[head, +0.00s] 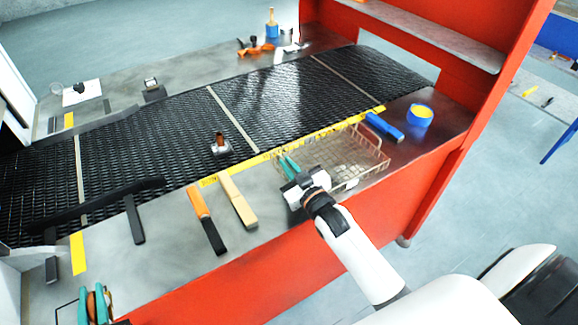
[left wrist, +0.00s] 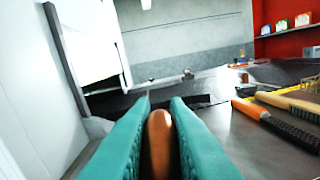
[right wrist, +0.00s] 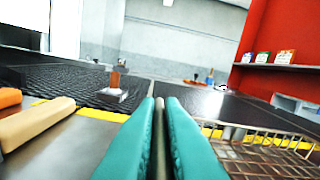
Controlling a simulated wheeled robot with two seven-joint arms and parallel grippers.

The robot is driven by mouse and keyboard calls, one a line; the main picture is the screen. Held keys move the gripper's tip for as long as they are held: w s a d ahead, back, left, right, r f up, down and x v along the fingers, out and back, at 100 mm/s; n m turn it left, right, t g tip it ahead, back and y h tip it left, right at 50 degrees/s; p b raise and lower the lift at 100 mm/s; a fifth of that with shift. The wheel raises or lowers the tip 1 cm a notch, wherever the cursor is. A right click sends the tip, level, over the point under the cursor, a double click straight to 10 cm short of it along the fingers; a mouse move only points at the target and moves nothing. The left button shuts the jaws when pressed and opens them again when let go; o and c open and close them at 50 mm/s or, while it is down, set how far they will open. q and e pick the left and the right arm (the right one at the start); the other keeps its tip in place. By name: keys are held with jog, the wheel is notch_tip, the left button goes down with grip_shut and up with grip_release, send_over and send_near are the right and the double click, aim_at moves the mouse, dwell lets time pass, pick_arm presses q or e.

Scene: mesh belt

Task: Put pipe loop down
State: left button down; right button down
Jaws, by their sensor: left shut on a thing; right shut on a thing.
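My left gripper (head: 96,307) is at the bottom left of the head view, in front of the bench's near edge. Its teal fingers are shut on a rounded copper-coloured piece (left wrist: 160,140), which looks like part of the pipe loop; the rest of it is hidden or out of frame. My right gripper (head: 289,167) is at the left end of the wire basket (head: 375,167). Its teal fingers are shut on a thin grey-brown thing (right wrist: 160,140), mostly hidden between them; I cannot tell what it is.
A black mesh belt (head: 150,135) crosses the bench, with a copper-topped fitting (head: 219,145) on it. On the near ledge are an orange-handled tool (head: 206,218), a wooden-handled brush (head: 237,200), a blue tool (head: 384,126) and a blue tub (head: 419,117). Grey ledge is clear between the tools.

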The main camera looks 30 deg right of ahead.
dwell(0.3)
pick_arm(q)
jog(key=w+d+h, duration=0.3)
jog(key=w+d, duration=0.4)
jog(key=w, duration=0.3)
jog(key=m+h, duration=0.1)
jog(key=h, duration=0.2)
send_over(173, 234)
jog(key=shift+g, duration=0.4)
notch_tip(173, 234, down, 7)
jog(key=shift+r, duration=0.1)
jog(key=c, duration=1.8)
grip_release()
jog(key=shift+f, duration=0.25)
jog(key=shift+c, duration=0.2)
jog(key=o, duration=0.4)
jog(key=shift+o, duration=0.2)
jog(key=shift+r, duration=0.1)
